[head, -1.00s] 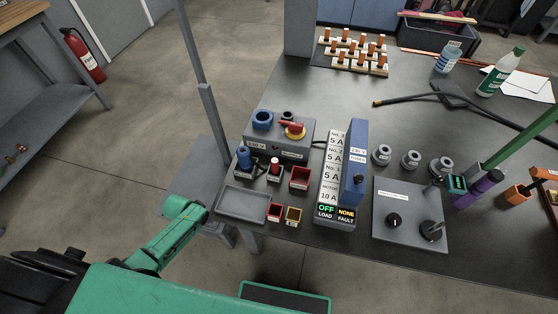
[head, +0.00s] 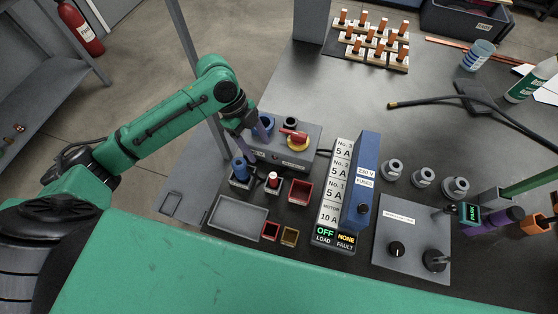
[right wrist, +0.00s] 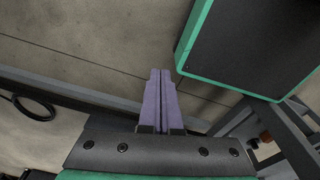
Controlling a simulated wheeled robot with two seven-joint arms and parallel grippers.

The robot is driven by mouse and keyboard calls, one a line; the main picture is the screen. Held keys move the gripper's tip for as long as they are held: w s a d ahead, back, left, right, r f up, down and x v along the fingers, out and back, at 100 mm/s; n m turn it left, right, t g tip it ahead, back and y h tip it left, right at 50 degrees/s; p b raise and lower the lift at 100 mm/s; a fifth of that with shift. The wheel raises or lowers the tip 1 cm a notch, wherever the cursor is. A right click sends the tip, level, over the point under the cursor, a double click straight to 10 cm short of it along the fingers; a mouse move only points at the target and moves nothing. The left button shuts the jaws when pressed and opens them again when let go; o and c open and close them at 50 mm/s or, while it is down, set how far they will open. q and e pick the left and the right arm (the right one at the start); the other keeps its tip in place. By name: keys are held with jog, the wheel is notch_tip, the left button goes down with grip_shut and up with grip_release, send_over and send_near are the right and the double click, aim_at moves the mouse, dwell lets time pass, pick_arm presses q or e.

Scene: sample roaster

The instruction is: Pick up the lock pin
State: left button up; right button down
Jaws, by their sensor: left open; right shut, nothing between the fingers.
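A small pin with a red and white top (head: 273,181) stands upright in a dark square holder; it looks like the lock pin, though no label on it is readable. A blue plug-like piece (head: 240,169) stands in a similar holder to its left. My left gripper (head: 246,143) is open, pointing down above and behind the blue piece, beside the blue ring on the grey switch box (head: 306,162). Its purple fingers are partly hidden by the wrist. My right gripper (right wrist: 158,75) is shut and empty in the right wrist view, over the floor.
A red bin (head: 300,191), an empty grey tray (head: 238,218) and two small bins stand nearby. The blue fuse panel (head: 362,185) rises to the right. A grey post (head: 195,70) stands behind my left arm.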

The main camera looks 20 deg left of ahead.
aim_at(270, 174)
pick_arm(q)
jog(key=x, duration=0.2)
jog(key=s+x, duration=0.1)
jog(key=x, duration=0.4)
jog(key=shift+s+d+p, duration=0.15)
jog(key=shift+s+p, duration=0.15)
jog(key=shift+s, duration=0.05)
jog(key=x, duration=0.6)
jog(key=shift+w+f+p, duration=0.2)
jog(key=shift+f+p, duration=0.15)
jog(key=shift+f, duration=0.1)
grip_shut()
pick_arm(e)
jog(key=shift+s+r, duration=0.35)
jog(key=shift+s, duration=0.2)
jog(key=shift+s+r, duration=0.35)
jog(key=shift+s, duration=0.2)
